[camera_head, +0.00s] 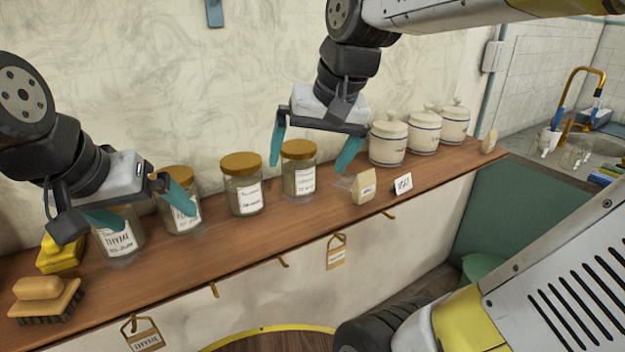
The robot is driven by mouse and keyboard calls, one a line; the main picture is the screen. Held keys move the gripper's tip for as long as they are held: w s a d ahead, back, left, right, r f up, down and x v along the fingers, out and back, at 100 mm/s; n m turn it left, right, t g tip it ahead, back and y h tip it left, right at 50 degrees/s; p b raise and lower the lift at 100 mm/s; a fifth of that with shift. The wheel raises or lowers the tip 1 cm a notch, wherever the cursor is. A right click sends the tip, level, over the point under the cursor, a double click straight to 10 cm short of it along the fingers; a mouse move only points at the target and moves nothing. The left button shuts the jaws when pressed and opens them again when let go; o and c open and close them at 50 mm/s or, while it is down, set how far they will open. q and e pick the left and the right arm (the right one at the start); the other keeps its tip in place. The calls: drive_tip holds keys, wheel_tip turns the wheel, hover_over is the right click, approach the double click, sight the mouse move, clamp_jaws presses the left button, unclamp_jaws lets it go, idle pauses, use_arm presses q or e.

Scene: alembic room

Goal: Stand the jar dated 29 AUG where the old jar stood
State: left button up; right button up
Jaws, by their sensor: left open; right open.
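Several glass jars with labels stand in a row on a wooden shelf (225,258); the labels are too small to read a date. The leftmost jar (120,243) is partly hidden behind my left gripper (142,208), which is open. One of its fingers covers part of the second jar (181,222). The third jar (243,192) stands free. My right gripper (310,160) is open, its fingers showing on either side of the rightmost glass jar (299,178); I cannot tell whether they touch it. A faint pale patch (344,183) lies on the shelf right of that jar.
A small paper packet (363,188), a white card (403,184) and white lidded canisters (388,145) stand further right. Tags hang below the shelf's front edge, one at right (336,252).

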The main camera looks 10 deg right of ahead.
drive_tip(key=s+d+f+n+t, duration=0.1)
drive_tip(key=s+d+f, duration=0.1)
drive_tip(key=s, duration=0.3)
drive_tip(key=shift+s+f+t, duration=0.15)
drive_tip(key=shift+f+t, duration=0.25)
drive_tip(key=shift+f, duration=0.45)
idle(0.3)
